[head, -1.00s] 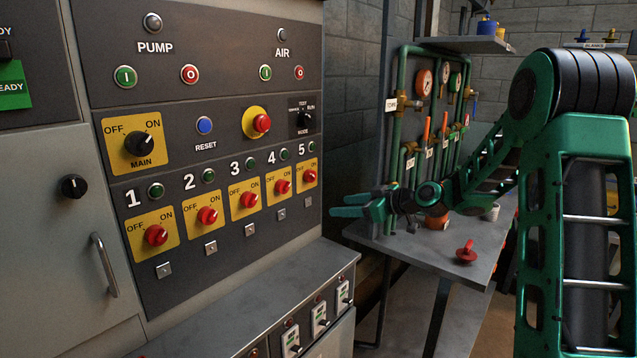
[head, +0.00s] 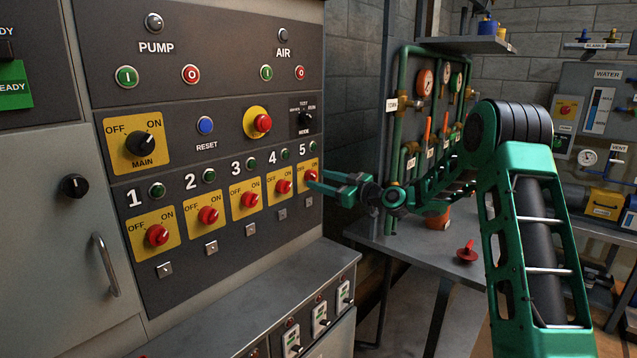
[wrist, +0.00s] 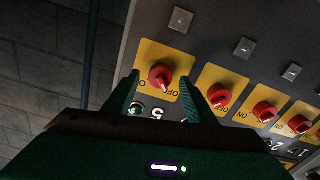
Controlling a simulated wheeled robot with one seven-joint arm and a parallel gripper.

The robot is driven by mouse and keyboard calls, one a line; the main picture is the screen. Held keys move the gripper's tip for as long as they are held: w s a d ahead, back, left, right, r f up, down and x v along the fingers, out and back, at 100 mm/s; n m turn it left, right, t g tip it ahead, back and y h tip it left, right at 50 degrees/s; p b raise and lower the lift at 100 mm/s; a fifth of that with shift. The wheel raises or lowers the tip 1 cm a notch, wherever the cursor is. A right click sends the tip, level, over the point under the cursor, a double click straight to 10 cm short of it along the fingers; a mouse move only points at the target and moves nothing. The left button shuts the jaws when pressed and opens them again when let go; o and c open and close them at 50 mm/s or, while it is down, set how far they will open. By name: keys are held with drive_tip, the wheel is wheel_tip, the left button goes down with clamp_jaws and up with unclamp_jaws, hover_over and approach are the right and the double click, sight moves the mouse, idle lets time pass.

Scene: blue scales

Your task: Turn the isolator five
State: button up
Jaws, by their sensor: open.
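Isolator five is a red knob (head: 311,175) on a yellow OFF/ON plate at the right end of the panel's lower row. My gripper (head: 318,181) reaches it from the right with its fingers open, and partly covers the plate's right edge in the head view. In the wrist view the red knob (wrist: 160,76) shows upside down between the two spread fingertips (wrist: 160,82). Gaps show on both sides of the knob, so the fingers do not grip it. I cannot tell exactly how deep the tips are around it.
Isolator four (head: 283,186) sits just left, with more red knobs beyond it. A green lamp (head: 312,146) is above isolator five. A grey ledge (head: 250,290) juts out below the panel. A bench (head: 410,245) with green pipework and a red valve handle (head: 467,253) stands at right.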

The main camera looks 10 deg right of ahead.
drive_tip(key=shift+x, duration=1.1)
drive_tip(key=c, duration=1)
drive_tip(key=shift+d, duration=0.15)
drive_tip(key=shift+c, duration=0.2)
